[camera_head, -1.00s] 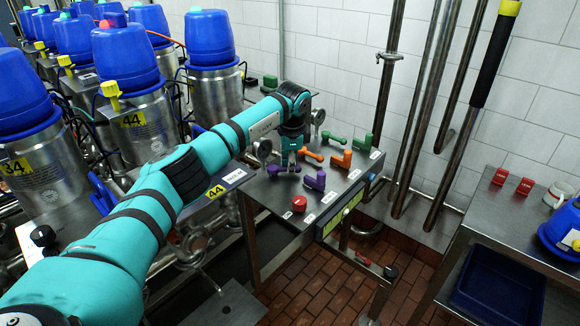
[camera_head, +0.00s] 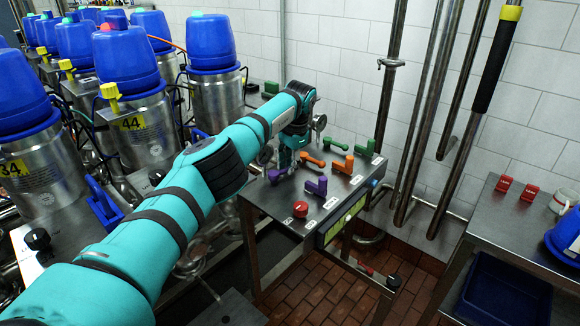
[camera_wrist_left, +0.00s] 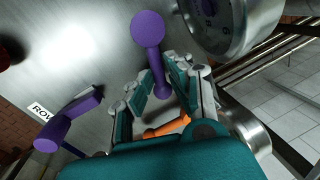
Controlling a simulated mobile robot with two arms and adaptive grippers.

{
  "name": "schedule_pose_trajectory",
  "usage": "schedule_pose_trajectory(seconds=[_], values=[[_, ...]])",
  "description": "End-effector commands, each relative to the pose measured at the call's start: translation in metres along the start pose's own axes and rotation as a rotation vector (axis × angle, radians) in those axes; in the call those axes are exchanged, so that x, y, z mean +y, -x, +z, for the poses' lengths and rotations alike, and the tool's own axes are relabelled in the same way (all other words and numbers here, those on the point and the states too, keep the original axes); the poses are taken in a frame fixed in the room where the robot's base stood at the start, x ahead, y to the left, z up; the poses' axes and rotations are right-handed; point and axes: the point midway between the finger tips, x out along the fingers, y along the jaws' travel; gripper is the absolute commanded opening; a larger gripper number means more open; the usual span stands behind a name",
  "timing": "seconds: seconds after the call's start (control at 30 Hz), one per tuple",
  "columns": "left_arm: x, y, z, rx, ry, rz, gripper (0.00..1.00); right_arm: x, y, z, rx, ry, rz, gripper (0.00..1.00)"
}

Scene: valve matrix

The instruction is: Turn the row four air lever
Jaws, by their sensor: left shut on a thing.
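The steel panel (camera_head: 262,198) carries pairs of purple, orange and green levers. A purple ball-ended lever (camera_head: 275,177) lies near its left edge; it also shows in the left wrist view (camera_wrist_left: 147,28). My left gripper (camera_head: 286,166) is down at this lever, its fingers shut on the lever's far end in the wrist view (camera_wrist_left: 160,85). The ball end sticks out free. A second, L-shaped purple lever (camera_head: 317,186) stands apart to the right. Labels are too small to read in the head view; one in the wrist view starts with "ROW". My right gripper is not in view.
An orange lever (camera_head: 313,161) and a green lever (camera_head: 337,143) sit behind. A red knob (camera_head: 300,209) is at the front. Round gauges (camera_head: 265,154) stand close to the gripper. Steel kegs with blue lids (camera_head: 124,55) line the left. A steel bench (camera_head: 489,212) is at the right.

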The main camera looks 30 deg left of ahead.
Motion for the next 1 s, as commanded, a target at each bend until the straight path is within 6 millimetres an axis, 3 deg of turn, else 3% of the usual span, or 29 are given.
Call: schedule_pose_trajectory(seconds=[0.8, 0.83, 0.93, 1.0], values=[[-0.0079, 0.0037, -0.0010, -0.003, 0.062, -0.011, 0.00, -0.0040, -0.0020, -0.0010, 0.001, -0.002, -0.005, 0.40], [-0.0079, 0.0037, -0.0010, -0.003, 0.062, -0.011, 0.20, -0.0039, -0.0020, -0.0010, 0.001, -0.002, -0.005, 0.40], [-0.0070, 0.0029, -0.0008, -0.005, 0.062, -0.009, 0.33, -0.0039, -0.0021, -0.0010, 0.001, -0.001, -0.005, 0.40], [-0.0062, 0.0022, -0.0007, -0.006, 0.061, -0.007, 0.36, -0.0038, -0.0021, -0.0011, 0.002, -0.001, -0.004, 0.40]])
